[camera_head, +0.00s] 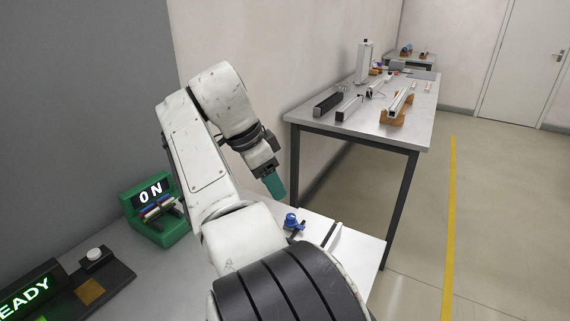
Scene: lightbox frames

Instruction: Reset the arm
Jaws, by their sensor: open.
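My white arm is bent up through the middle of the head view. My gripper (275,186) points downward, with a dark body and teal fingers. It hangs above the far side of the near work surface, apart from the things on it. Nothing shows held in it. The fingers overlap from this side, so the gap between them is hidden. My arm hides part of the surface below it.
A green box (161,222) with an "ON" display stands left of my arm. A black panel (107,273) with a white button and a "READY" display (30,291) is at lower left. A blue object (291,222) sits below my gripper. A grey table (345,127) stands beyond.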

